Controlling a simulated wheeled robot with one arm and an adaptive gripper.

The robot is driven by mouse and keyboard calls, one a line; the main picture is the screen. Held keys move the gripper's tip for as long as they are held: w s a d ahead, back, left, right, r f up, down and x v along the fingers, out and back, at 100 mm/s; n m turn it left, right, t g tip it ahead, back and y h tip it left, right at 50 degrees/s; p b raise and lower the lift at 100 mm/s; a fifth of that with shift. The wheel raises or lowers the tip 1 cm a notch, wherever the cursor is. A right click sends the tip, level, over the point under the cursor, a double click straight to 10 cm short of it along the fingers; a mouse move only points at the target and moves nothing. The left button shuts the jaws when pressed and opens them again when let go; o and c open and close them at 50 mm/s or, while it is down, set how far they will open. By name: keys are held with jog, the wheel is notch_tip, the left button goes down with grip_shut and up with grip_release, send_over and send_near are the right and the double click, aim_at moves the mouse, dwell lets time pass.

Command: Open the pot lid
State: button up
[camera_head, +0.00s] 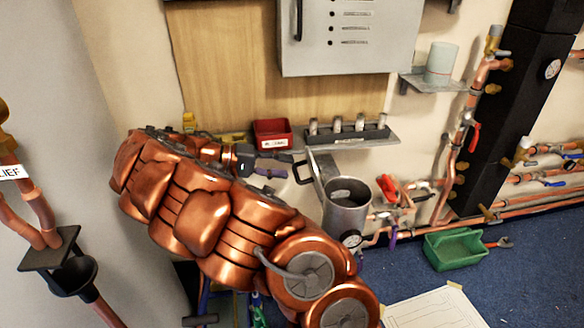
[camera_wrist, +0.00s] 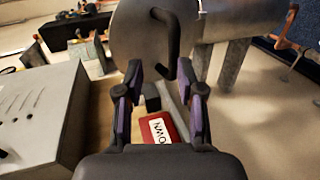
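The pot (camera_head: 347,215) is a grey metal cylinder standing low by the wall; its dark inside shows from above. Its grey lid (camera_head: 321,165) stands steeply tilted at the pot's back left, with a black handle (camera_head: 301,172) facing left. In the wrist view, the lid (camera_wrist: 140,35) fills the top, and its curved black handle (camera_wrist: 176,45) lies just beyond the fingertips. My gripper (camera_head: 268,166) is left of the handle. In the wrist view, my gripper (camera_wrist: 161,76) is open, its two purple-sided fingers apart with nothing held. Whether a finger touches the handle cannot be told.
A red bin (camera_head: 272,134) and a rack of small cylinders (camera_head: 347,134) sit on the wall shelf behind. A grey control box (camera_head: 348,38) hangs above. Copper pipes (camera_head: 440,208) run right of the pot. A green crate (camera_head: 455,248) stands on the blue floor.

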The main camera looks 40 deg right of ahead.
jog(key=shift+v, duration=1.85)
